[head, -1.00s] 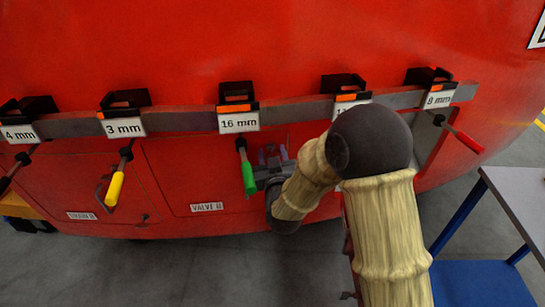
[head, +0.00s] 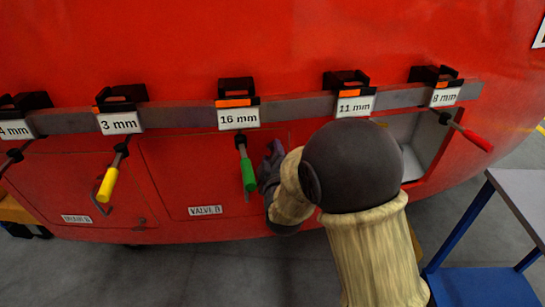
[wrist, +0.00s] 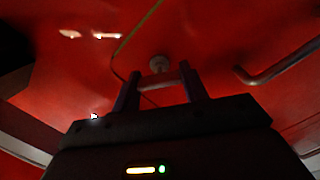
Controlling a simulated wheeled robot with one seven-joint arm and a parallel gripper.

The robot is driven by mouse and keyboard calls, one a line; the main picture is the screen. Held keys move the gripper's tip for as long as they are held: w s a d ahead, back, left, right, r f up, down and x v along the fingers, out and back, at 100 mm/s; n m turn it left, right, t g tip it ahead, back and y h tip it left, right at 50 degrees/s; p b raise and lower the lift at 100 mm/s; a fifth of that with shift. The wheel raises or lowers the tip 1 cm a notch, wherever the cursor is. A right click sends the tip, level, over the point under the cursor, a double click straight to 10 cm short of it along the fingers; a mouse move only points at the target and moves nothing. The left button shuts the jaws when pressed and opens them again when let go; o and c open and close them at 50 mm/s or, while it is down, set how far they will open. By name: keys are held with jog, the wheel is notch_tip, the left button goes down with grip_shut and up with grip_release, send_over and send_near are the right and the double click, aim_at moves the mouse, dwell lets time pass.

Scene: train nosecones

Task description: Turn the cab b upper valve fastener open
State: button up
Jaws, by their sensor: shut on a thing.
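The red valve B panel (head: 180,165) is on the lower side of the red nosecone, with its label (head: 205,210) near the bottom edge. My gripper (head: 272,155) is at the panel's upper right area, partly hidden by my arm. In the wrist view its two fingers (wrist: 157,85) straddle a short reddish bar. The round grey head of the upper valve fastener (wrist: 158,63) shows just beyond the bar, near a panel seam. The fingers are shut on the fastener's bar. The fastener's turn position is too dark and small to tell, and it is hidden in the head view.
A grey rail (head: 185,117) above carries labelled holders with tools, including a green-handled one (head: 248,174) close left of my gripper and a red-handled one (head: 477,140). An open recess (head: 412,150) is at right. A blue-framed table (head: 475,225) stands at lower right.

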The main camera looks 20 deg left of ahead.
jog(key=n, duration=0.3)
jog(key=shift+n, duration=0.3)
jog(key=shift+n+p, duration=0.3)
jog(key=shift+n, duration=0.9)
jog(key=shift+f, duration=0.1)
jog(key=o, duration=1)
jog(key=b+v, duration=0.2)
jog(key=v, duration=0.4)
jog(key=b+v, duration=0.2)
jog(key=v, duration=0.4)
jog(key=shift+f, duration=0.2)
